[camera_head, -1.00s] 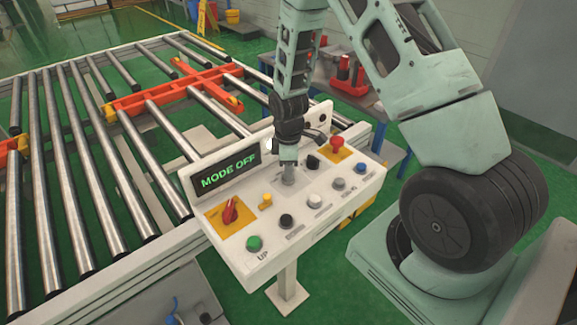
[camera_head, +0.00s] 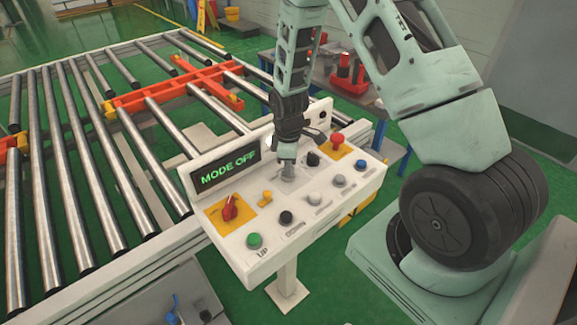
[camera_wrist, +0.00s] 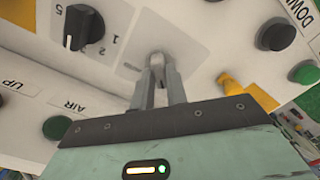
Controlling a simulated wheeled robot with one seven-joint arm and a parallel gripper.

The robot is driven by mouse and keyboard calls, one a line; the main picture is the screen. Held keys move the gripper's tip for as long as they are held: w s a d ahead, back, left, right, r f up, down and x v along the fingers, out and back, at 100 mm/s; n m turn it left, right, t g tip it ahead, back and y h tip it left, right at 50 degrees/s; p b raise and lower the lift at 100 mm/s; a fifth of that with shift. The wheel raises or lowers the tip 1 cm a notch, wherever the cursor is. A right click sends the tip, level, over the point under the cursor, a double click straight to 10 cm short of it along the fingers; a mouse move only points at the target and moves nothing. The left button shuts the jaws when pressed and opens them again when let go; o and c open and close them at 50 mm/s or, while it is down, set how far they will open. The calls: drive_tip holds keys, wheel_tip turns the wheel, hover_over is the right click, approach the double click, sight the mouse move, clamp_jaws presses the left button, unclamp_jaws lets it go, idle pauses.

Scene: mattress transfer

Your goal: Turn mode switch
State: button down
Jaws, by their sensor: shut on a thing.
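The white control panel (camera_head: 258,262) stands on a post beside the roller conveyor. Its display (camera_head: 223,172) reads "MODE OFF" in green. My gripper (camera_head: 287,170) reaches down to the middle of the panel, just right of the display. In the wrist view my gripper (camera_wrist: 159,82) has its two fingers closed around a small grey switch (camera_wrist: 157,58). Only the top of the switch shows between the fingertips, and its printed label is not readable.
A black numbered knob (camera_wrist: 83,27) sits close to the fingers, and a yellow toggle (camera_wrist: 232,87) is on the other side. A red rotary switch (camera_head: 230,208), a green button (camera_head: 254,240) and a red emergency button (camera_head: 337,139) are on the panel. Conveyor rollers (camera_head: 95,170) lie behind.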

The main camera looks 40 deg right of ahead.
drive_tip(key=m+b, duration=0.1)
drive_tip(key=m, duration=0.4)
drive_tip(key=shift+b, duration=0.3)
drive_tip(key=shift+m+b, duration=0.4)
drive_tip(key=shift+m, duration=1.4)
drive_tip(key=c, duration=1.4)
unclamp_jaws()
wheel_tip(320, 180, up, 18)
drive_tip(key=b, duration=0.3)
drive_tip(key=shift+f, duration=0.25)
